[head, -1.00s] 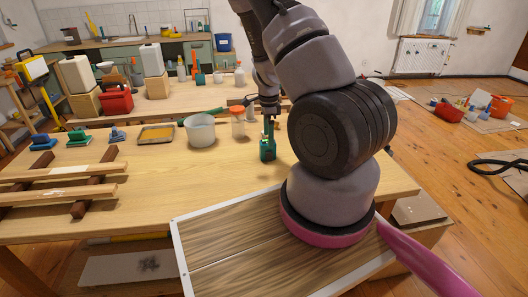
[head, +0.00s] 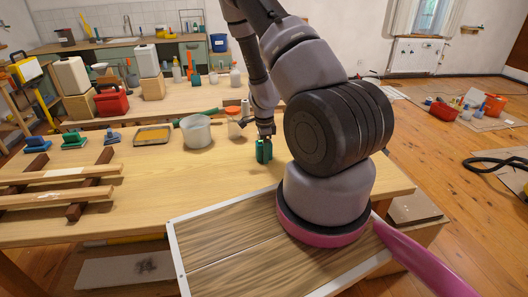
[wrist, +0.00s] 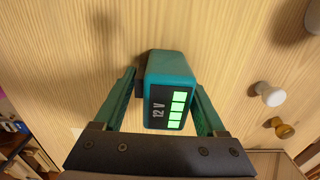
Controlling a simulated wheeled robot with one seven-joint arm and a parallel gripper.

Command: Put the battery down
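The battery (wrist: 168,92) is a teal block with a dark end marked 12 V and green charge bars. In the head view, the green battery (head: 264,152) stands upright on the wooden table. My gripper (head: 264,142) points down over it. In the wrist view, the teal fingers of my gripper (wrist: 165,86) reach along both sides of the battery. They look open, with a narrow gap on the left and a very thin one on the right. The battery's lower end is partly hidden.
A clear bucket (head: 196,132) and an orange-and-white container (head: 234,123) stand behind and left of the battery. A yellow tray (head: 152,135) lies farther left. The table (head: 180,185) is bare in front. A white-edged wooden panel (head: 215,260) lies nearest me.

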